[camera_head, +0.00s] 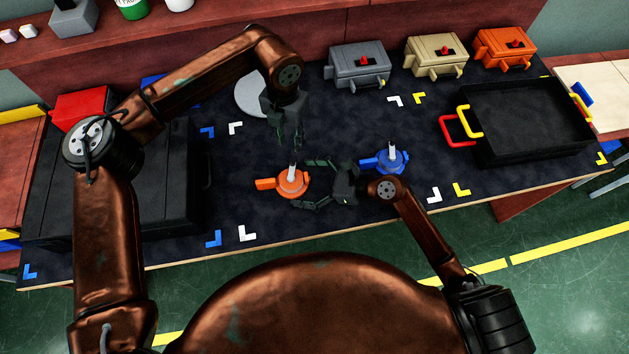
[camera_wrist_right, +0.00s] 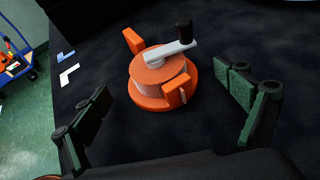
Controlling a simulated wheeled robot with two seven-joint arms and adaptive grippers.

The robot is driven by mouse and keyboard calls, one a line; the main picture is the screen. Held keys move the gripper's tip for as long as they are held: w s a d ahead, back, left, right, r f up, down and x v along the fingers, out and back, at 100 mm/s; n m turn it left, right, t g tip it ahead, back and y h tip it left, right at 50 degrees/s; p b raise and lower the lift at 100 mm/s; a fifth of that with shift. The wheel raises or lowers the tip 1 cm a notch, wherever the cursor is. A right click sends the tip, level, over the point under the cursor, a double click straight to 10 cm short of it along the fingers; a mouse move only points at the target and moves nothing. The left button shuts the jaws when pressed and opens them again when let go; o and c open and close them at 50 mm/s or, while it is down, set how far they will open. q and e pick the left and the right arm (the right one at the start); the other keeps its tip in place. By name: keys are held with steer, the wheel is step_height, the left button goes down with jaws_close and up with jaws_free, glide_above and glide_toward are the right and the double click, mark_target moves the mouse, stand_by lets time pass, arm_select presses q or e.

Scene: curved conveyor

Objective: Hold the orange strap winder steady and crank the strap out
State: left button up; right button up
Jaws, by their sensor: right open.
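The orange strap winder (camera_head: 291,184) stands on the dark table mat, left of centre. In the right wrist view the winder (camera_wrist_right: 162,68) shows a round drum, orange tabs and a grey crank (camera_wrist_right: 172,52) with a black knob. A pale band shows around the drum's side. My right gripper (camera_head: 308,184) is open, low over the mat, its fingers pointing at the winder from the right. In the wrist view its fingers are spread on either side, apart from the winder. My left gripper (camera_head: 289,140) hangs above and behind the winder, fingers down; its opening is unclear.
A blue winder (camera_head: 389,161) stands close to my right gripper. Grey (camera_head: 345,73), tan (camera_head: 425,68) and orange (camera_head: 510,62) boxes line the back edge. A black tray (camera_head: 530,140) is on the right, a black case (camera_head: 140,220) on the left. A grey disc (camera_head: 249,95) lies behind my left gripper.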

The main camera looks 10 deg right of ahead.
mark_target(283, 182)
steer(key=shift+x, duration=1.25)
steer(key=shift+c, duration=0.4)
steer(key=c, duration=1.6)
